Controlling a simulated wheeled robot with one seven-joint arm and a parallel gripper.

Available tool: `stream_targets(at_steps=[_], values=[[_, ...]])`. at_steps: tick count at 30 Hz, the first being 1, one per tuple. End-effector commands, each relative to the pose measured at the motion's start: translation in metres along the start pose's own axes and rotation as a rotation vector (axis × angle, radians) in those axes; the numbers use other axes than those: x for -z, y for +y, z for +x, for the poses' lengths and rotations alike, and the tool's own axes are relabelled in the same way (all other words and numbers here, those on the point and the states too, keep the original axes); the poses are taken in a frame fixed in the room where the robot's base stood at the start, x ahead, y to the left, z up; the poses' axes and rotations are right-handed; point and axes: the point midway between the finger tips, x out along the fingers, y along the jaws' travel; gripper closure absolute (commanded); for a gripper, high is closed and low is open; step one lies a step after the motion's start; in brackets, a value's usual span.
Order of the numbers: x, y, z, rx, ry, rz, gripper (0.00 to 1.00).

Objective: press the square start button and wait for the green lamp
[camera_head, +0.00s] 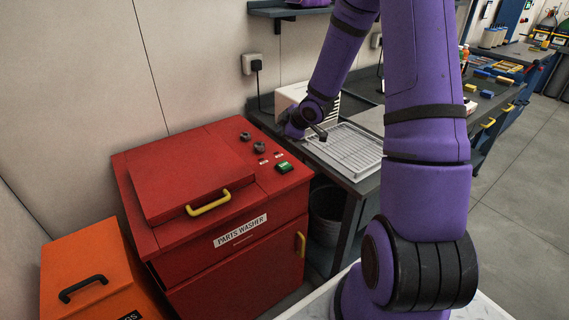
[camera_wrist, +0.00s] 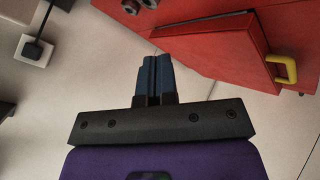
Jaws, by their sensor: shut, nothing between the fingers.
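The red parts washer (camera_head: 225,255) stands left of my arm, with its lid (camera_head: 185,172) closed. A green button (camera_head: 284,167) that looks square sits at the right front of its top panel. Two small marks with labels (camera_head: 263,161) lie behind the button; whether either is a lit lamp is too small to tell. My gripper (camera_head: 322,135) is shut and empty, to the right of and behind the button, apart from it.
Two dark knobs (camera_head: 252,142) stand on the washer's back right. A yellow handle (camera_head: 208,203) juts from its lid. A draining tray (camera_head: 347,150) lies on the bench beside my gripper. An orange box (camera_head: 95,265) stands at the left. A plug socket (camera_head: 252,64) is on the wall.

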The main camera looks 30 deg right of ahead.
Motion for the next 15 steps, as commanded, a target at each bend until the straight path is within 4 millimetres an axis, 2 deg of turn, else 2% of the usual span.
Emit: stream_targets(at_steps=[5,15], values=[[-0.0061,-0.0042,0.0105,0.006,0.035,-0.010,1.00],[-0.0066,-0.0049,0.0117,0.007,0.040,-0.013,1.00]])
